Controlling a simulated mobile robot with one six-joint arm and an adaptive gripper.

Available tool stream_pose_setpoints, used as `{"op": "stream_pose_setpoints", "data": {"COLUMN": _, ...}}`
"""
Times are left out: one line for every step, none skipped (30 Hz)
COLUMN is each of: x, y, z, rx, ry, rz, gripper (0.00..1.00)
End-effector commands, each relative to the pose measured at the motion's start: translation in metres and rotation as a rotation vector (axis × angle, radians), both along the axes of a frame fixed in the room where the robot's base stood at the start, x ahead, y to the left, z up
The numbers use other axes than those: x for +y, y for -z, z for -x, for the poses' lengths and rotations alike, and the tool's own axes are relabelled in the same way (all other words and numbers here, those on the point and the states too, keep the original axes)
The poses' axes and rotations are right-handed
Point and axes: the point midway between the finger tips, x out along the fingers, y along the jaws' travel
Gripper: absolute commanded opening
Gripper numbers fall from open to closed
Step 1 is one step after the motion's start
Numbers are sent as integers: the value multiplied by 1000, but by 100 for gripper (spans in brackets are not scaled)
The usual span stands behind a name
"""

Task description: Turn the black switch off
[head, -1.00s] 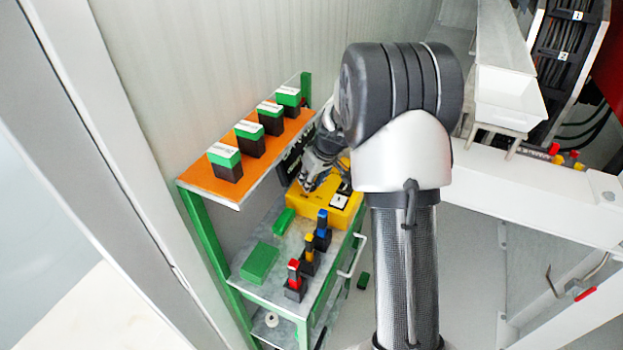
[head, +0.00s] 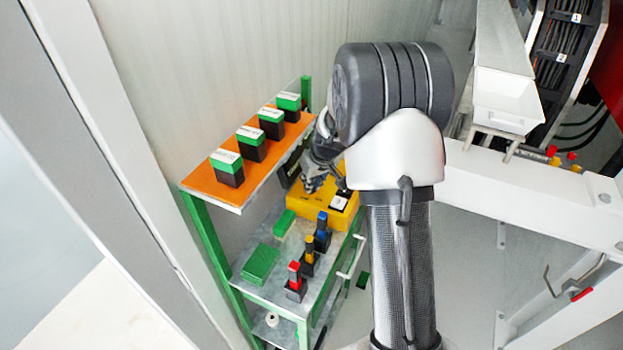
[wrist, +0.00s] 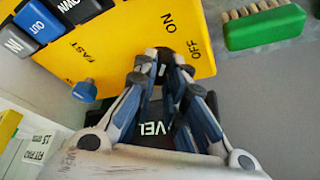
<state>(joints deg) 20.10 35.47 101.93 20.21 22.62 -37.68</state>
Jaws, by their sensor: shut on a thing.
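The yellow control box (head: 305,203) sits on the shelf unit's lower metal shelf; it also shows in the wrist view (wrist: 130,40). My gripper (head: 312,185) is over the box's left part. In the wrist view my gripper (wrist: 164,62) has its fingertips close together around the small black switch (wrist: 164,55), by the ON and OFF labels. The fingers hide most of the switch, and I cannot tell clearly which label it points to. A blue knob (wrist: 84,91) by the FAST label stands left of the fingers.
A green-handled brush (wrist: 264,27) lies beside the box. Red (head: 294,272), yellow (head: 308,250) and blue (head: 322,225) topped black pieces stand in front. Above is an orange shelf (head: 212,188) with several green-and-black blocks. The wall is close behind.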

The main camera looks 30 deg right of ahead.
Motion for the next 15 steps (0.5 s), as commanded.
{"op": "stream_pose_setpoints", "data": {"x": 0, "y": 2, "z": 0, "rx": 2, "ry": 0, "rz": -1, "gripper": 0}}
{"op": "stream_pose_setpoints", "data": {"x": 0, "y": 2, "z": 1, "rx": 2, "ry": 0, "rz": -1, "gripper": 0}}
{"op": "stream_pose_setpoints", "data": {"x": 0, "y": 2, "z": 1, "rx": 2, "ry": 0, "rz": -1, "gripper": 0}}
{"op": "stream_pose_setpoints", "data": {"x": 0, "y": 2, "z": 1, "rx": 2, "ry": 0, "rz": -1, "gripper": 0}}
{"op": "stream_pose_setpoints", "data": {"x": 0, "y": 2, "z": 0, "rx": 2, "ry": 0, "rz": -1, "gripper": 13}}
{"op": "stream_pose_setpoints", "data": {"x": 0, "y": 2, "z": 1, "rx": 2, "ry": -1, "rz": -1, "gripper": 16}}
{"op": "stream_pose_setpoints", "data": {"x": 0, "y": 2, "z": 1, "rx": 2, "ry": -1, "rz": -1, "gripper": 18}}
{"op": "stream_pose_setpoints", "data": {"x": 0, "y": 2, "z": 1, "rx": 2, "ry": -1, "rz": -1, "gripper": 20}}
{"op": "stream_pose_setpoints", "data": {"x": 0, "y": 2, "z": 1, "rx": 2, "ry": -1, "rz": -1, "gripper": 22}}
{"op": "stream_pose_setpoints", "data": {"x": 0, "y": 2, "z": 1, "rx": 3, "ry": -1, "rz": -1, "gripper": 24}}
{"op": "stream_pose_setpoints", "data": {"x": 0, "y": 2, "z": 1, "rx": 3, "ry": -1, "rz": -1, "gripper": 26}}
{"op": "stream_pose_setpoints", "data": {"x": 0, "y": 2, "z": 1, "rx": 3, "ry": -2, "rz": -1, "gripper": 29}}
{"op": "stream_pose_setpoints", "data": {"x": 0, "y": 2, "z": 1, "rx": 3, "ry": -2, "rz": -1, "gripper": 31}}
{"op": "stream_pose_setpoints", "data": {"x": 0, "y": 2, "z": 1, "rx": 2, "ry": -1, "rz": -1, "gripper": 32}}
{"op": "stream_pose_setpoints", "data": {"x": 0, "y": 2, "z": 1, "rx": 2, "ry": -1, "rz": -1, "gripper": 32}}
